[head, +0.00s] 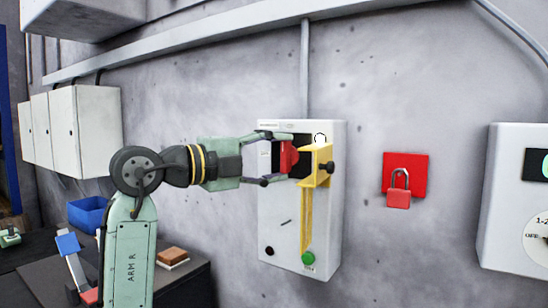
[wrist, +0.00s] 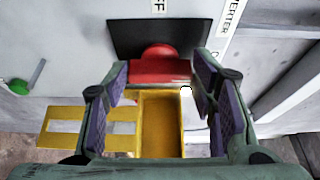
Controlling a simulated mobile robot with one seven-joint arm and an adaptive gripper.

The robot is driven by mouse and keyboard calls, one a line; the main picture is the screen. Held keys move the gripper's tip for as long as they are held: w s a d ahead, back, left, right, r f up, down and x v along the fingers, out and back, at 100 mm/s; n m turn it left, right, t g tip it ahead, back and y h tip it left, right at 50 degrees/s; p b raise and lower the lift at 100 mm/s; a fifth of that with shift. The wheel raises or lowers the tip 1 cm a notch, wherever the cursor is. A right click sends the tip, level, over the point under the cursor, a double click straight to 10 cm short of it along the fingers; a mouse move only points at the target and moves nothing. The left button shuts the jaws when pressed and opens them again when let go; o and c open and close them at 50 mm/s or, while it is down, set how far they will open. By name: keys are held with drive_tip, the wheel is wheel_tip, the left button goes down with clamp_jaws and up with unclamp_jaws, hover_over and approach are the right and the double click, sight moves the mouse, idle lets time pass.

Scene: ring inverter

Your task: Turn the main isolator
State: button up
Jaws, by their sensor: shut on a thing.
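The main isolator's red handle (head: 289,157) sits on a black plate on the front of the white inverter box (head: 282,215). In the wrist view the red handle (wrist: 160,70) lies crosswise between the fingers, in front of the black plate (wrist: 125,38). My gripper (head: 277,159) reaches in from the left and is shut on the handle; its purple-padded fingers (wrist: 162,88) are on either side of it. A yellow bracket (head: 316,163) with a black knob (head: 328,167) stands just right of the handle.
A green button (head: 308,258) and a black button (head: 269,251) are low on the box. A red padlock (head: 398,198) hangs on a red plate to the right. Another white unit (head: 510,200) is at the far right. A blue bin (head: 88,213) stands on the dark bench.

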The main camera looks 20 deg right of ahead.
drive_tip(key=o, duration=0.9)
drive_tip(key=shift+c, duration=0.2)
drive_tip(key=v, duration=1.2)
